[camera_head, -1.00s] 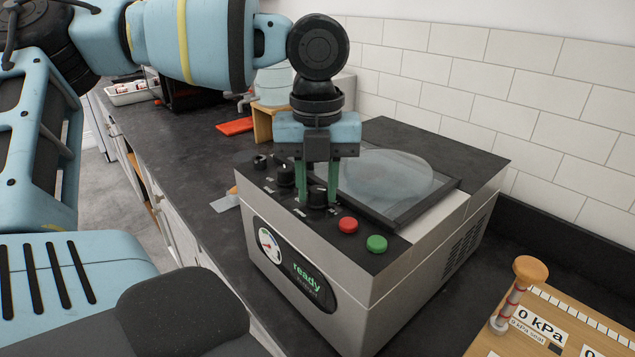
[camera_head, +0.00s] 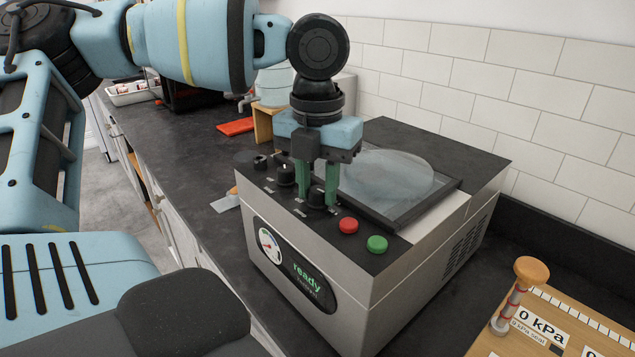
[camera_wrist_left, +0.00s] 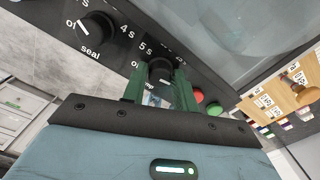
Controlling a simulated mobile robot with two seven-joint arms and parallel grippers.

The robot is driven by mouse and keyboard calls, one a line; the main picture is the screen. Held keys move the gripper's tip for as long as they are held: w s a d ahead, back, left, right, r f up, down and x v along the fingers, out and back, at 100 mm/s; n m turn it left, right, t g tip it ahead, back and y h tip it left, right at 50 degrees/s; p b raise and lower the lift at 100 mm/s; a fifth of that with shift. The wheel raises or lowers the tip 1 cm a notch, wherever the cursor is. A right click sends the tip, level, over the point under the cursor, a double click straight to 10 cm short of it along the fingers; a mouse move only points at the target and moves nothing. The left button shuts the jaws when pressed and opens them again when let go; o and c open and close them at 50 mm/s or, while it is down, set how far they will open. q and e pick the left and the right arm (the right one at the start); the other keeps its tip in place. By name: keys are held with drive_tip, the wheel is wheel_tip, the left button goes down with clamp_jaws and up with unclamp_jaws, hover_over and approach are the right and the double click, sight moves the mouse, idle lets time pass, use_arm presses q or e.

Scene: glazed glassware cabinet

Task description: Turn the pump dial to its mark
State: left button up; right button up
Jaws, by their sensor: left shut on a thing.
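The vacuum machine (camera_head: 330,295) is a grey box with a black control panel and a gauge reading "ready". The pump dial (camera_head: 316,199) is the black knob nearest the red button. In the left wrist view the pump dial (camera_wrist_left: 160,68) shows between the green fingers, with its label partly hidden. My left gripper (camera_head: 319,192) points down from above and is shut on this dial, one finger on each side. The dial's pointer and mark are hard to make out. My right gripper is not in view.
Two other black dials, the seal dial (camera_head: 286,175) and a farther one (camera_head: 260,162), stand left of the pump dial. A red button (camera_head: 348,226) and a green button (camera_head: 377,244) are close on the right. A clear lid (camera_head: 388,178) lies behind. A wooden board (camera_head: 560,320) is at lower right.

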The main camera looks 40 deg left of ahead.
sight(318, 189)
use_arm(q)
drive_tip(key=o, duration=0.7)
drive_tip(key=shift+r, duration=0.1)
drive_tip(key=shift+r, duration=3.85)
